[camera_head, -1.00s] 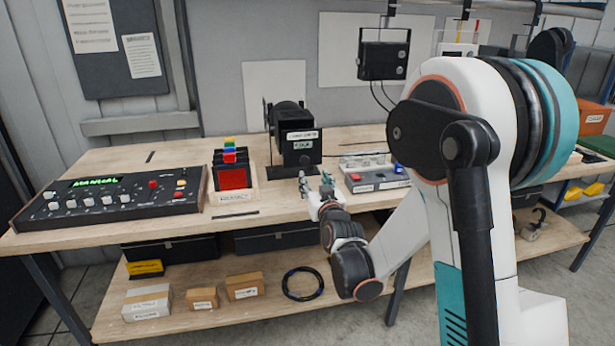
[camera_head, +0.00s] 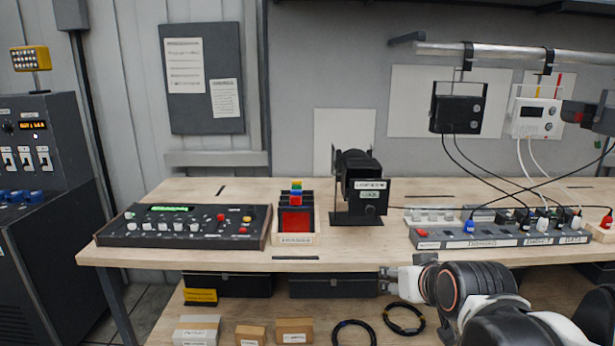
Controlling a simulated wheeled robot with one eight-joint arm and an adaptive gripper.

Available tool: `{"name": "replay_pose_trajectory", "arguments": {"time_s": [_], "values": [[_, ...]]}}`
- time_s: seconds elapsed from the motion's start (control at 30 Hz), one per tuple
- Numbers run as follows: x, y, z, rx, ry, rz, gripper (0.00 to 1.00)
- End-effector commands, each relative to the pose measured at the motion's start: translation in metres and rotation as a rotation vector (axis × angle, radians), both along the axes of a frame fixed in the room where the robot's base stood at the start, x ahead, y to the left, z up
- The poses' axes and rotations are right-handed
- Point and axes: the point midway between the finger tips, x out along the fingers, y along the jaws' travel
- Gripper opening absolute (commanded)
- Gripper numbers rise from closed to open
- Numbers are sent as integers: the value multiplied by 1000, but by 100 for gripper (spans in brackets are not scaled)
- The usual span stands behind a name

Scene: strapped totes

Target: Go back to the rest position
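My gripper (camera_head: 388,281) is low in the picture, right of centre, just in front of the workbench (camera_head: 350,259) edge and below its top. My arm folds in from the lower right corner. The gripper points left and is small in view, and I cannot tell whether its fingers are apart. No object shows in it.
On the bench stand a control console (camera_head: 185,227), a small rack with coloured pieces (camera_head: 296,222), a black lamp (camera_head: 360,187) and a power strip (camera_head: 480,238) with plugs and cables. Boxes (camera_head: 295,331) and cable coils (camera_head: 404,318) lie on the lower shelf.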

Motion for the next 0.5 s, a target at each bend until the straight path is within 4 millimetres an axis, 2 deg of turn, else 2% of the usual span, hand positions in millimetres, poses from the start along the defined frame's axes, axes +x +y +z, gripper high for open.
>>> {"name": "replay_pose_trajectory", "arguments": {"time_s": [0.03,0.1,0.3,0.4,0.5], "values": [[-20,-1,-3,-3,34,-2,45],[-46,-2,-8,-5,85,-8,45],[-115,-7,-26,-14,218,-24,45],[-141,-9,-35,-18,269,-33,45],[-158,-10,-40,-21,302,-39,45]]}}
